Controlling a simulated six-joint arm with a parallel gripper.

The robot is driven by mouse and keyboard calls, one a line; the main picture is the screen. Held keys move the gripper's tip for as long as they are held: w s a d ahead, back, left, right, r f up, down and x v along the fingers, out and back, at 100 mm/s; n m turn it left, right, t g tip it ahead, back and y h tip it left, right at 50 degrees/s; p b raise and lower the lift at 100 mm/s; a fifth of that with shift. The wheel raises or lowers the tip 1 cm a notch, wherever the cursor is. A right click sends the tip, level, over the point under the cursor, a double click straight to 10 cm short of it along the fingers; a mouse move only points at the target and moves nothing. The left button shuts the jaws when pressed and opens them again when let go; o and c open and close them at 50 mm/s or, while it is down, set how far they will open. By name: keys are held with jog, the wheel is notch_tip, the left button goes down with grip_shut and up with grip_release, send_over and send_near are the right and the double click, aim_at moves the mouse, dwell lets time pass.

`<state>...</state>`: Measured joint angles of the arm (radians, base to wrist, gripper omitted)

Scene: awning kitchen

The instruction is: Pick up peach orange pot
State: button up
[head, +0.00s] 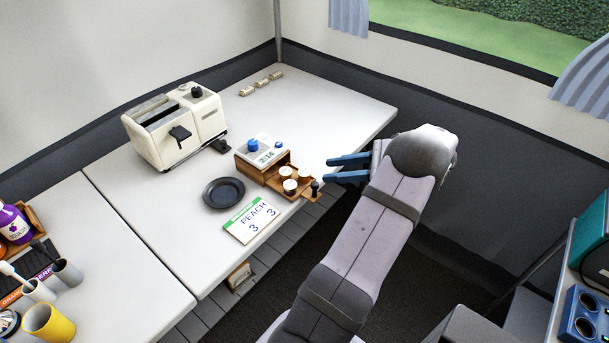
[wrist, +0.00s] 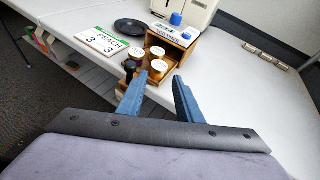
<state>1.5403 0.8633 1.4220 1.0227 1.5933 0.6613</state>
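Three small pots with pale lids stand in a pulled-out wooden drawer (head: 272,185) at the table's front edge. One pot (head: 285,171) is at the back, one pot (head: 304,174) is on the right and one pot (head: 290,187) is at the front. My gripper (head: 330,170) is open and empty, to the right of the drawer and apart from the pots. In the wrist view my gripper (wrist: 160,78) points at the drawer.
A dark knob (head: 314,186) stands up at the drawer's front. A box with a blue button (head: 253,146) sits above the drawer. A PEACH sign (head: 251,220), a dark plate (head: 224,192) and a cream toaster (head: 175,125) are nearby. The table's right end is mostly clear.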

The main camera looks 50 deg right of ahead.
aim_at(310, 173)
jog(key=shift+p+x, duration=0.35)
jog(key=shift+x, duration=3.3)
jog(key=shift+s+a, duration=0.1)
jog(key=c, duration=0.7)
